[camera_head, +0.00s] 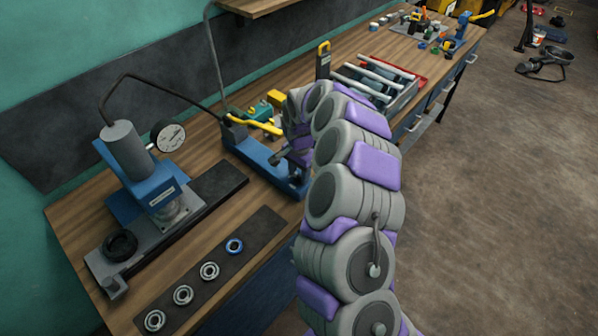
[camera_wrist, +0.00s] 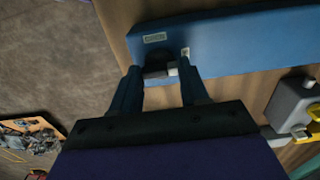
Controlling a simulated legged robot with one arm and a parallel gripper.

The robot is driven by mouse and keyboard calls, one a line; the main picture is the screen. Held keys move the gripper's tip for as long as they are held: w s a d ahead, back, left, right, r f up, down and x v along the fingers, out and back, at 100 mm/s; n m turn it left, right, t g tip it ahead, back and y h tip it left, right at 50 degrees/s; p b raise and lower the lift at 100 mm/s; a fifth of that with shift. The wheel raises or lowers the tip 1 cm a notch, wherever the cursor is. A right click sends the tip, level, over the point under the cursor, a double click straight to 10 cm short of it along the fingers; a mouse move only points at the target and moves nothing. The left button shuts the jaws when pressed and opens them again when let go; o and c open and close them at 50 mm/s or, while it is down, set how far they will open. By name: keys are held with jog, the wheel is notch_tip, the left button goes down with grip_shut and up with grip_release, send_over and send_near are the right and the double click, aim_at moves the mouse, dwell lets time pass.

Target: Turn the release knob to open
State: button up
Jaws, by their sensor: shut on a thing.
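The release knob (camera_wrist: 155,58) is a small dark piece at the edge of the blue pump body (camera_wrist: 235,45) in the wrist view. My gripper (camera_wrist: 160,71) is closed around it, with one finger on each side. A light grey piece shows by the right fingertip. In the head view the blue pump (camera_head: 250,152) lies on the bench, and my gripper (camera_head: 283,158) reaches its near right end. There the knob cannot be made out behind my gripper and arm. How far the knob is turned cannot be told.
A blue press with a gauge (camera_head: 168,136) stands to the left on the wooden bench (camera_head: 75,215). Several bearing rings lie on a dark mat (camera_head: 240,225) in front.

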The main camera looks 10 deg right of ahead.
jog(key=c, duration=0.4)
jog(key=shift+n, duration=0.4)
jog(key=n+p, duration=0.1)
jog(key=n, duration=0.1)
jog(key=shift+n+p, duration=0.3)
jog(key=n+p, duration=0.1)
jog(key=n, duration=0.3)
jog(key=shift+r+n, duration=0.1)
jog(key=shift+n, duration=0.3)
jog(key=n+p, duration=0.1)
jog(key=n, duration=0.8)
jog(key=shift+w+p, duration=0.1)
jog(key=shift+p, duration=0.3)
jog(key=shift+n, duration=0.5)
